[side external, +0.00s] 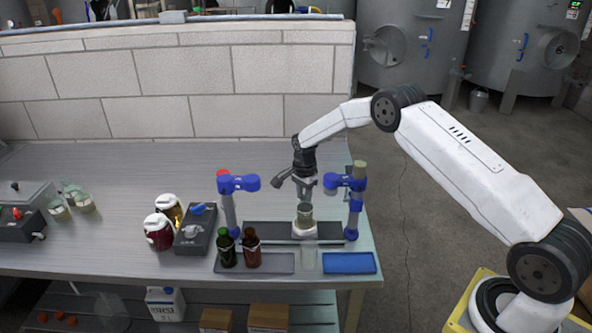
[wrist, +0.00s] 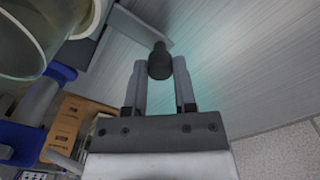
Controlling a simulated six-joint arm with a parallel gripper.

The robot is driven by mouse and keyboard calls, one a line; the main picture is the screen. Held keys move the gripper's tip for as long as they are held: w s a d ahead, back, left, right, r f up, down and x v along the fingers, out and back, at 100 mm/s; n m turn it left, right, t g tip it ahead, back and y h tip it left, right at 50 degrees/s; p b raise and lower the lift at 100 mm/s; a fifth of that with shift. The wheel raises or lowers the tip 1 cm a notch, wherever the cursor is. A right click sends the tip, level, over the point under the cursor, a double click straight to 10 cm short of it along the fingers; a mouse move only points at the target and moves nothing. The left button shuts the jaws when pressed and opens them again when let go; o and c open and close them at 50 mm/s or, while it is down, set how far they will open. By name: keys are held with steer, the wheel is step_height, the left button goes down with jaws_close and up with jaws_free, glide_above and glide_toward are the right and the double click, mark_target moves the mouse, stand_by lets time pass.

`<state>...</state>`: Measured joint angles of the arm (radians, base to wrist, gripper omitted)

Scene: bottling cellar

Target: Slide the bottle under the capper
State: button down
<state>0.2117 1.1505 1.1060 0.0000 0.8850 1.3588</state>
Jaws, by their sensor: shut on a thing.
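My gripper (wrist: 160,65) is shut on a small dark knob-like piece (wrist: 160,58), gripped between its fingertips. The glass vessel also shows large at the upper left of the wrist view (wrist: 28,38). A green bottle (side external: 227,248) and a brown bottle (side external: 252,249) stand upright on a grey tray (side external: 285,263), apart from my gripper. I cannot clearly make out the capper.
The left blue-armed stand (side external: 238,184) and right blue-armed stand (side external: 345,182) flank my gripper. A clear glass (side external: 309,257) is beside a blue mat (side external: 349,263) at the front edge. A dark box (side external: 195,232) and jugs (side external: 158,232) stand left. The bench behind them is clear.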

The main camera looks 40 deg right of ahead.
steer(key=shift+s+d, duration=2.45)
steer(key=shift+d, duration=0.1)
steer(key=shift+c, duration=2)
jaws_free()
steer(key=shift+s, duration=0.1)
steer(key=shift+a+r, duration=0.1)
steer(key=shift+r, duration=0.1)
step_height(320, 180, up, 8)
steer(key=shift+f, duration=0.25)
